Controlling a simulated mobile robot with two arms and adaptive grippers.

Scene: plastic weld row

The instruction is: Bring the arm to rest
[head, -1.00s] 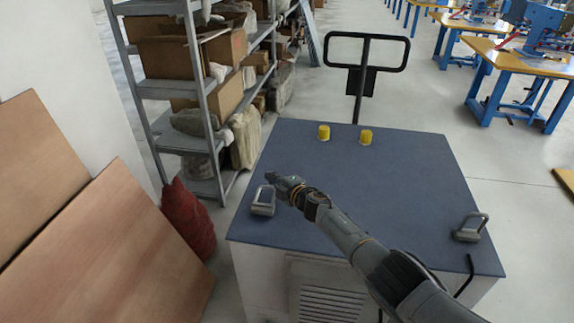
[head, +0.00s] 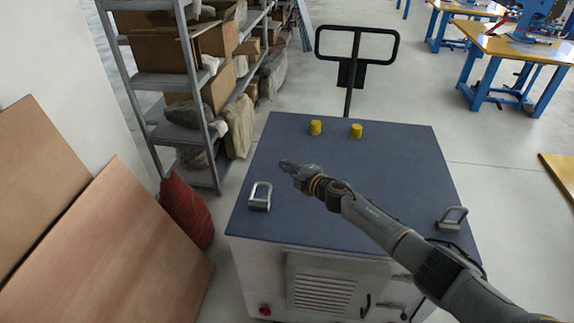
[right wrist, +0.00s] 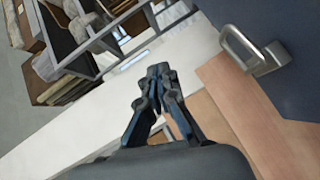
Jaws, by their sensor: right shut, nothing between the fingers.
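My right arm reaches in from the lower right of the head view. Its gripper (head: 286,165) is above the dark blue top of the cabinet (head: 400,165), up and right of the left metal handle (head: 259,197). The gripper's fingers are together and empty; the right wrist view shows the closed fingertips (right wrist: 158,72). The same handle shows at the upper right of the right wrist view (right wrist: 258,48), apart from the fingers. My left gripper does not show in the head view.
Two yellow knobs (head: 316,127) (head: 356,131) stand on the far part of the cabinet top. A second metal handle (head: 452,218) is at the right, close to my arm. A black push bar (head: 357,30) rises behind. Shelves (head: 165,80), a red sack (head: 187,208) and wooden boards (head: 120,245) are at the left.

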